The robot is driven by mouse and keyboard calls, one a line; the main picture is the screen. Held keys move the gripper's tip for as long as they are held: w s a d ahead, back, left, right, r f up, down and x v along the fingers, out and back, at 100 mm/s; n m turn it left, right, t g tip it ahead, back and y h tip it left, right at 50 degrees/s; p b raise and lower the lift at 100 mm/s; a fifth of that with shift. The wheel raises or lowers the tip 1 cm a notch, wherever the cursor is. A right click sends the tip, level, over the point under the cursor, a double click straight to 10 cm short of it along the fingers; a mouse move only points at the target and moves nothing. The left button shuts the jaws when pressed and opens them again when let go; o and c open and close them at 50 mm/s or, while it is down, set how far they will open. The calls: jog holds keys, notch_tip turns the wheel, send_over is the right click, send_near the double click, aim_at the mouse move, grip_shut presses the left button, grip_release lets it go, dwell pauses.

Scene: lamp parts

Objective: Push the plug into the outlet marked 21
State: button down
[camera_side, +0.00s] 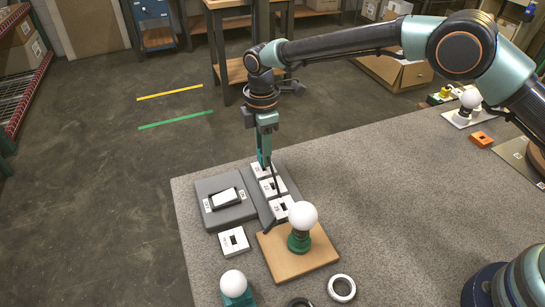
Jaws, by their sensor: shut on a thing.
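A grey strip (256,197) near the table's far left corner carries three white outlets in a row: a far one (262,170), a middle one (270,187) and a near one (281,207). Their markings are too small to read, so I cannot tell which is 21. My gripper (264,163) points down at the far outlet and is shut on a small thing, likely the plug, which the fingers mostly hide. I cannot tell whether it touches the outlet. A dark cord-like line runs from the fingers over the strip toward the wooden board.
Left of the strip is a grey box with a white rocker switch (225,198). A loose white socket block (233,241) lies nearer. A green lamp holder with a white bulb (302,216) stands on a wooden board (290,264). A white ring (341,288) lies right. The table's middle is clear.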

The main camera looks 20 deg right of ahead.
jog(key=c, duration=1.4)
grip_release()
grip_shut()
jog(key=shift+f, duration=1.1)
jog(key=o, duration=1)
grip_release()
jog(key=shift+r, duration=0.2)
